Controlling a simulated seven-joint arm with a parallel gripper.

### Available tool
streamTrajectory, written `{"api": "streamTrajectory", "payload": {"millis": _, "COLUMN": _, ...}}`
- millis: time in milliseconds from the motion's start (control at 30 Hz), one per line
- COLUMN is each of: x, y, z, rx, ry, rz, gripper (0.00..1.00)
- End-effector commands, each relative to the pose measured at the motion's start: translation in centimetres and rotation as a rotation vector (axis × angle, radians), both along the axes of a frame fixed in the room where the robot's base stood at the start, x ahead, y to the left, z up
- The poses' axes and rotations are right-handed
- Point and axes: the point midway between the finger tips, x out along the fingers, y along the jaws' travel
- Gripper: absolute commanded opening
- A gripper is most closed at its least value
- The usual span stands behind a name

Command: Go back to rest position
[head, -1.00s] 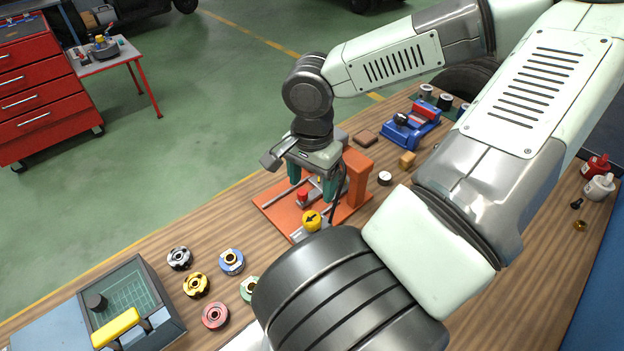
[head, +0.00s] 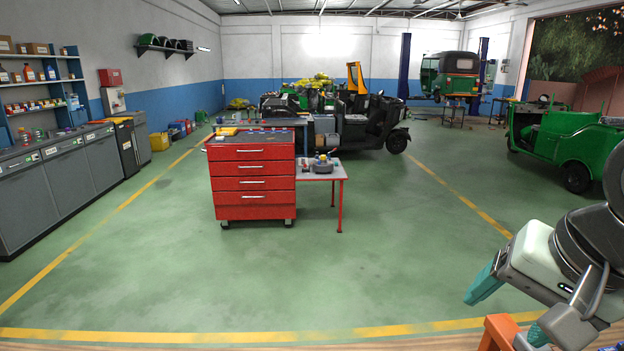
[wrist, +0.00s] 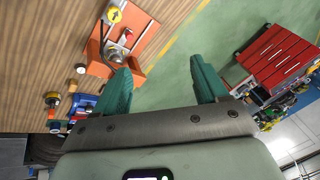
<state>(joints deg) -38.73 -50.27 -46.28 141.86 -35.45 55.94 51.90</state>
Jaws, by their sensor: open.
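My gripper (head: 508,312) is at the lower right of the head view. Its two teal fingers are spread apart, with nothing between them. In the wrist view my gripper (wrist: 163,76) also shows open and empty. The orange fixture (wrist: 150,44) lies on the wooden bench (wrist: 55,30), beyond the left finger and apart from it. A yellow knob with an arrow (wrist: 114,15) sits on the fixture. In the head view only the orange upright (head: 497,333) of the fixture shows, close by the gripper; the rest is out of frame.
A red drawer cabinet (head: 253,185) and a small side table (head: 322,172) stand on the green floor (head: 400,240). A blue tool (wrist: 82,103) and small parts lie on the bench. Green rickshaws (head: 565,140) stand farther back. Floor between bench and cabinet is clear.

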Motion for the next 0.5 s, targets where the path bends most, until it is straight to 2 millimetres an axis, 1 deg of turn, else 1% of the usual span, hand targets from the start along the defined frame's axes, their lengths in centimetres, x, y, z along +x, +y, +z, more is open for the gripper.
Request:
{"api": "streamTrajectory", "payload": {"millis": 33, "x": -0.6, "y": 1.2, "z": 1.6, "rx": -0.049, "ry": -0.032, "rz": 0.06, "gripper": 0.73}}
{"api": "streamTrajectory", "payload": {"millis": 100, "x": -1.1, "y": 3.3, "z": 3.3, "rx": -0.116, "ry": -0.066, "rz": 0.171, "gripper": 0.73}}
{"api": "streamTrajectory", "payload": {"millis": 167, "x": -1.4, "y": 5.2, "z": 4.3, "rx": -0.174, "ry": -0.086, "rz": 0.263, "gripper": 0.73}}
{"api": "streamTrajectory", "payload": {"millis": 200, "x": -1.5, "y": 6.5, "z": 4.8, "rx": -0.21, "ry": -0.095, "rz": 0.323, "gripper": 0.73}}
{"api": "streamTrajectory", "payload": {"millis": 333, "x": -1.6, "y": 10.0, "z": 5.4, "rx": -0.305, "ry": -0.104, "rz": 0.49, "gripper": 0.73}}
{"api": "streamTrajectory", "payload": {"millis": 400, "x": -1.5, "y": 11.4, "z": 5.4, "rx": -0.339, "ry": -0.104, "rz": 0.555, "gripper": 0.73}}
{"api": "streamTrajectory", "payload": {"millis": 500, "x": -1.3, "y": 12.6, "z": 5.3, "rx": -0.367, "ry": -0.101, "rz": 0.616, "gripper": 0.73}}
